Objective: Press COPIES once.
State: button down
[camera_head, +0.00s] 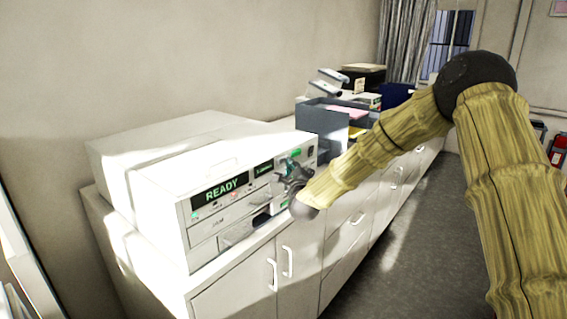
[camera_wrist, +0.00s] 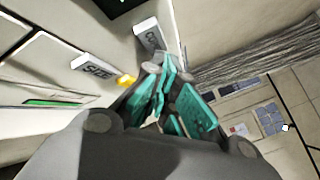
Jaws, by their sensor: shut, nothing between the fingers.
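The white copier (camera_head: 160,190) stands on the cabinet top at left in the head view, with a green READY display (camera_head: 220,188) on its front. My gripper (camera_head: 290,168) is at the right part of that front panel and hides some of it. In the wrist view my gripper (camera_wrist: 172,72) has teal fingers, shut and empty. A pale block whose lettering starts like COPIES (camera_wrist: 148,34) is just beyond the fingertips, its lower end close to them. I cannot tell if they touch. A second block, seemingly marked SIZE (camera_wrist: 95,68), is to the left, with a small orange light (camera_wrist: 126,80) beside it.
A grey organizer (camera_head: 322,118) with papers and boxes stands right of the copier on the same white cabinets (camera_head: 235,290). The dark floor (camera_head: 415,215) in front of the cabinets is clear. A red extinguisher (camera_head: 557,150) is at the far right.

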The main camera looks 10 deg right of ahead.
jog(key=shift+s+d, duration=0.15)
jog(key=shift+s, duration=0.05)
jog(key=s+d, duration=0.1)
jog(key=s, duration=0.1)
jog(key=s+d+b, duration=0.1)
jog(key=s+d, duration=0.1)
jog(key=shift+b, duration=0.3)
dwell(0.4)
jog(key=shift+f, duration=0.15)
dwell(0.4)
